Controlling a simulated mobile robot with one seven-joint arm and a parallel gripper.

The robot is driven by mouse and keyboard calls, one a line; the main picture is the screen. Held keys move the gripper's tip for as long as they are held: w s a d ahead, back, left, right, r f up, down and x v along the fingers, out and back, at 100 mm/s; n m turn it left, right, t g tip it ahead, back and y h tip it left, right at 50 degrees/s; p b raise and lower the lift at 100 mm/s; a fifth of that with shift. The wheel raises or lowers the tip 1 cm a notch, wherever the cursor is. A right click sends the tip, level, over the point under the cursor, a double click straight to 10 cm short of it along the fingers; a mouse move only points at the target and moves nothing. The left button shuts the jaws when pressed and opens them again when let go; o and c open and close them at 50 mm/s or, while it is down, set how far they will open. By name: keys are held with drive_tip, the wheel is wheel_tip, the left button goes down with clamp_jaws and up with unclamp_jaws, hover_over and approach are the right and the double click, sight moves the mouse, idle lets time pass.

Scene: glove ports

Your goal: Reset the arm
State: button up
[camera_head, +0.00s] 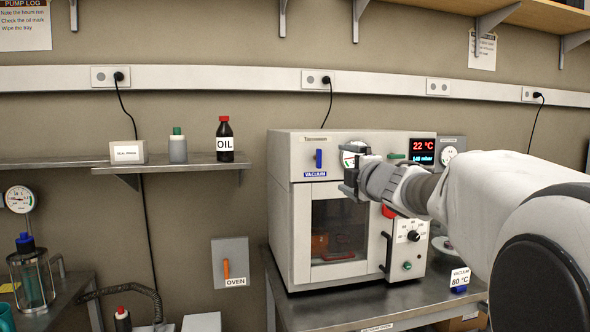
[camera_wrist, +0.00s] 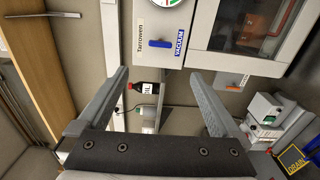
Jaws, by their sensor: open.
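My gripper (camera_head: 350,177) is raised in front of the upper front of the vacuum oven (camera_head: 290,238) in the head view, with my arm reaching in from the right. In the wrist view my gripper (camera_wrist: 165,88) shows two grey fingers spread wide apart, with nothing held between them. The oven's blue vacuum handle (camera_head: 319,159) is left of the gripper in the head view and also shows in the wrist view (camera_wrist: 160,43). The gripper partly covers the oven's dial gauge (camera_head: 350,157). The oven door, with its window (camera_head: 340,225), looks closed.
The oven stands on a metal table (camera_head: 330,310). A wall shelf (camera_head: 75,162) at left carries an oil bottle (camera_head: 225,140), a small bottle (camera_head: 178,148) and a box (camera_head: 127,152). A switch box (camera_head: 230,263) with an orange lever hangs below.

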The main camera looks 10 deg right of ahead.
drive_tip(key=s+a+f+m+g, duration=0.4)
drive_tip(key=s+f+m, duration=0.3)
drive_tip(key=s, duration=0.4)
drive_tip(key=s+a+f+m+g+h, duration=0.1)
drive_tip(key=s+a+f+m+g, duration=0.3)
drive_tip(key=s+f, duration=0.6)
drive_tip(key=s+a+f+m+g, duration=0.35)
drive_tip(key=s+f+m, duration=0.4)
drive_tip(key=s, duration=0.45)
wheel_tip(320, 180, up, 15)
drive_tip(key=s+p, duration=0.2)
drive_tip(key=p, duration=1.4)
drive_tip(key=shift+a+g+p, duration=0.25)
drive_tip(key=shift+g+p, duration=0.05)
drive_tip(key=shift+g, duration=0.15)
drive_tip(key=shift+s+f, duration=0.1)
